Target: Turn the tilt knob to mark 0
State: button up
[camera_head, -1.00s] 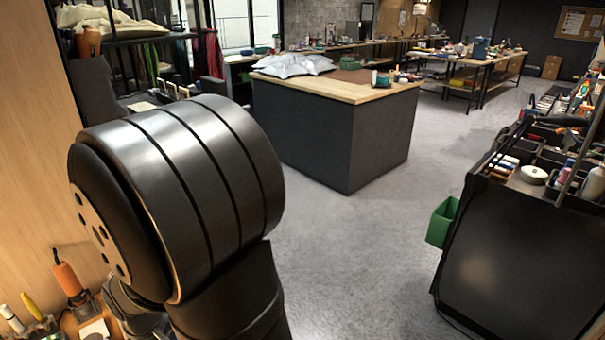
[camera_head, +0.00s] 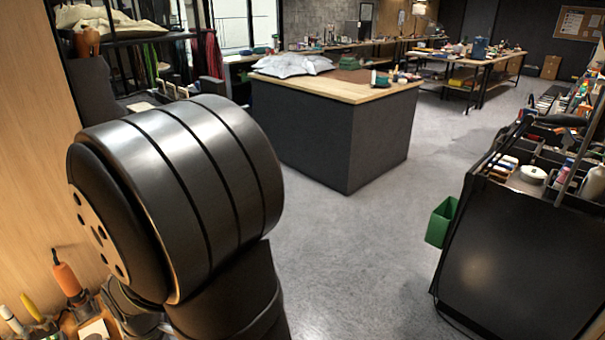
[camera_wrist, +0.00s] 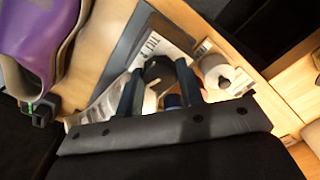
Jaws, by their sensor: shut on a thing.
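My gripper (camera_wrist: 158,80) shows in the wrist view, with its two dark fingers on either side of a dark rounded piece that looks like the tilt knob (camera_wrist: 160,70). It is shut on this piece. A white label panel (camera_wrist: 153,45) with dark print lies just beyond the fingertips. The knob's pointer and mark 0 are too small and blurred to read. In the head view my own arm fills the left side, and the gripper and knob are hidden.
In the wrist view a white roll-like object (camera_wrist: 218,72) stands right of the fingers, and a purple object (camera_wrist: 38,35) lies at upper left. In the head view an orange-handled tool (camera_head: 67,280) stands at lower left. A dark cart (camera_head: 515,250) is at right, with open floor between.

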jog(key=n, duration=0.4)
dwell(0.3)
jog(key=shift+n, duration=2)
jog(key=n, duration=0.4)
